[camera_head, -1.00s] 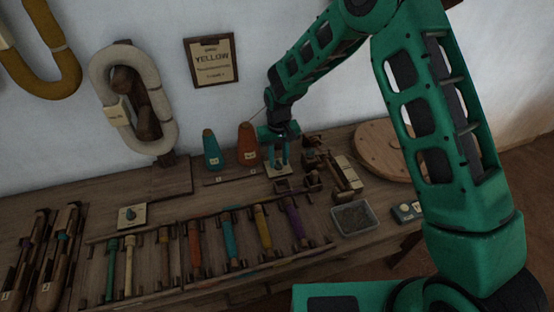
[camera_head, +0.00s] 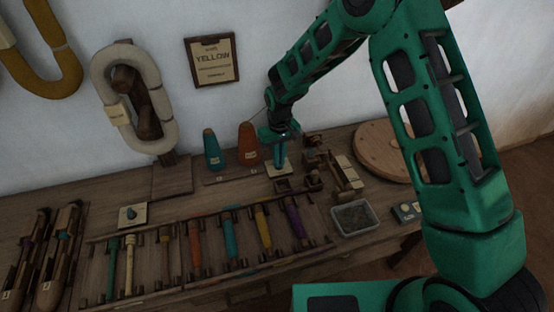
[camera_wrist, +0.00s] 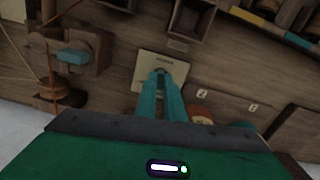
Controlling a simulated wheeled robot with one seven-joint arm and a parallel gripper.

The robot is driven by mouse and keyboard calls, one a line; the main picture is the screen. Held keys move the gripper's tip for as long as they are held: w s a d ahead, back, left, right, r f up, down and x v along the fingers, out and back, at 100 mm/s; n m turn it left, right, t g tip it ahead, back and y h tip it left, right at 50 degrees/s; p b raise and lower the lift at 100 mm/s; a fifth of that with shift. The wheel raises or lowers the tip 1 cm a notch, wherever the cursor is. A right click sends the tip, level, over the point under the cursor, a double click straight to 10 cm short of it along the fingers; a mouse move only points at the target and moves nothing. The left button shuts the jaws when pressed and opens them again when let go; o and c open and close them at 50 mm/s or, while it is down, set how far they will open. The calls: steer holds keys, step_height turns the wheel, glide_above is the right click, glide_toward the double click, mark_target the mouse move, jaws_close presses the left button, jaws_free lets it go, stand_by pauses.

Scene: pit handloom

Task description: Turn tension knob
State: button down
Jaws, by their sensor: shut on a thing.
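My gripper (camera_head: 281,168) points down at a small pale plate (camera_head: 270,171) on the bench, right of the orange cone. In the wrist view its teal fingers (camera_wrist: 160,73) are close together over the middle of the same plate (camera_wrist: 150,63). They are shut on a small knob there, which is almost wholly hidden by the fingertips. A second pale plate (camera_head: 140,220) with a teal knob (camera_head: 131,211) lies at the left of the bench, apart from my gripper.
A teal cone (camera_head: 212,152) and an orange cone (camera_head: 248,146) stand close to the left of my gripper. Small wooden fittings (camera_head: 313,160) and a grey tray (camera_head: 371,224) are to the right. A rack of several coloured bobbins (camera_head: 230,240) lies in front.

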steer(key=n, duration=1)
steer(key=shift+a+n, duration=0.1)
steer(key=shift+n, duration=0.2)
stand_by(0.4)
steer(key=c, duration=1.9)
jaws_free()
steer(key=shift+o, duration=0.2)
step_height(320, 180, up, 11)
steer(key=shift+f, duration=0.1)
